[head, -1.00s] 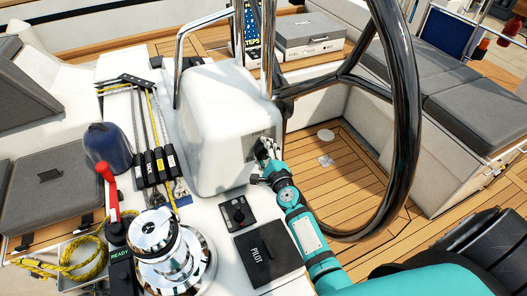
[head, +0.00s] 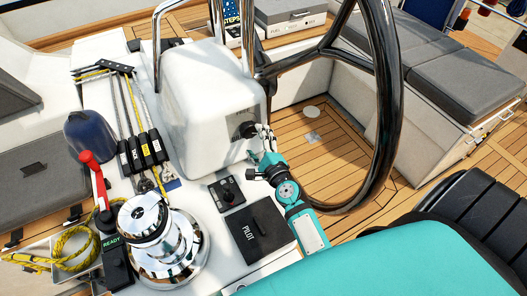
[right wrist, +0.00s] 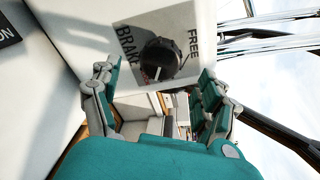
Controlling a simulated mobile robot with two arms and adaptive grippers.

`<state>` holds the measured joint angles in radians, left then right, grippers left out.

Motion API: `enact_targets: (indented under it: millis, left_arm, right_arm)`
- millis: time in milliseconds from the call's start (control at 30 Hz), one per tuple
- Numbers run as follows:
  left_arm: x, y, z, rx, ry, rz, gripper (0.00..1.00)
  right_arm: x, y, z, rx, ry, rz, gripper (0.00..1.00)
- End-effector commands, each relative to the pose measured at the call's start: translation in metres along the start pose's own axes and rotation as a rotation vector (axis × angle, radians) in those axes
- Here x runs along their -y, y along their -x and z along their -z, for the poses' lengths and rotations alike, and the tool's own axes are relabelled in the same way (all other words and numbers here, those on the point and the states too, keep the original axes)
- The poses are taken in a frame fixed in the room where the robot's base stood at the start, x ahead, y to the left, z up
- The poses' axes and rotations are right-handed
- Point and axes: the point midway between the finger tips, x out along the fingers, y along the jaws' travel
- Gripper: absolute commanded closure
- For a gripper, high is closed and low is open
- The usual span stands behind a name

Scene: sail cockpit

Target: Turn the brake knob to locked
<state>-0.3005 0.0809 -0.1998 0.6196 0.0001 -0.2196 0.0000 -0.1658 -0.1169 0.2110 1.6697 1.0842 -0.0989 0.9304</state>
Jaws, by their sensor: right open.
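The black brake knob (right wrist: 160,60) sits on a grey plate (right wrist: 178,22) marked BRAKE and FREE in the right wrist view. A pale pointer line shows on its lower edge. In the head view the knob (head: 247,129) is on the side of the white pedestal (head: 195,95). My right gripper (head: 266,138) is beside the knob, just below and right of it. In the right wrist view the right gripper (right wrist: 158,98) is open, its fingers spread on either side below the knob and apart from it. My left gripper is out of view.
The large black steering wheel (head: 385,110) stands right of my right arm. A chrome winch (head: 155,235), a black PILOT cover (head: 258,232) and a small dial panel (head: 227,194) are left of the arm. Wooden floor (head: 320,160) lies open beyond.

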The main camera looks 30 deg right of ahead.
Motion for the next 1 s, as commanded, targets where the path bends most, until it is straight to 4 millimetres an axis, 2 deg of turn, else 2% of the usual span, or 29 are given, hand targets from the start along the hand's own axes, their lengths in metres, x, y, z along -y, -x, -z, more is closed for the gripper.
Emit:
enact_targets:
  millis: [100, 333, 1000]
  left_arm:
    - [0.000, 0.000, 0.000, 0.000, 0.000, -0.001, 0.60]
    - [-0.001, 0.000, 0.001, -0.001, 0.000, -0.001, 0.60]
    - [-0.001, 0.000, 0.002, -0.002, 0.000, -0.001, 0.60]
  right_arm:
    - [-0.001, 0.026, 0.001, -0.001, 0.001, -0.003, 0.22]
    - [0.000, 0.053, 0.000, 0.000, 0.000, -0.001, 0.22]
    - [0.000, 0.056, 0.000, 0.000, -0.001, 0.000, 0.22]
